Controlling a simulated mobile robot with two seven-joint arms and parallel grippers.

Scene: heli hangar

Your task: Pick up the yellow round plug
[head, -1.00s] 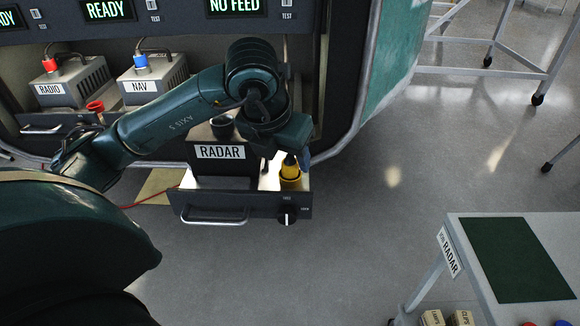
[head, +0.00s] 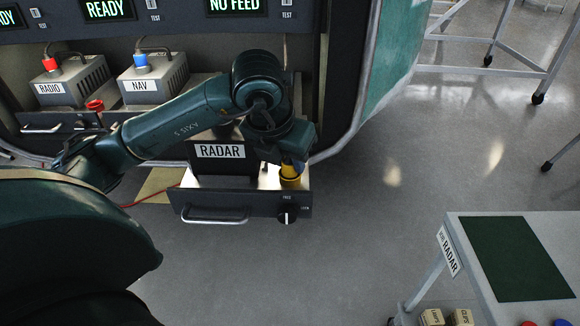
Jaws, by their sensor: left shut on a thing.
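The yellow round plug (head: 290,171) is at the right side of the pulled-out RADAR drawer, in the head view. Its upper part is largely hidden by my left gripper (head: 291,163), which comes down over it from above and is shut on it. The plug still sits low at the drawer, and I cannot tell whether it has lifted at all. The fingertips are mostly hidden by the wrist. My right gripper is not in view.
The RADAR box (head: 220,151) stands left of the plug in the drawer (head: 247,207), which has a handle and a dial (head: 287,214). NAV (head: 151,84) and RADIO (head: 70,88) boxes stand further left. A RADAR-labelled table (head: 470,228) stands at right. Floor between is clear.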

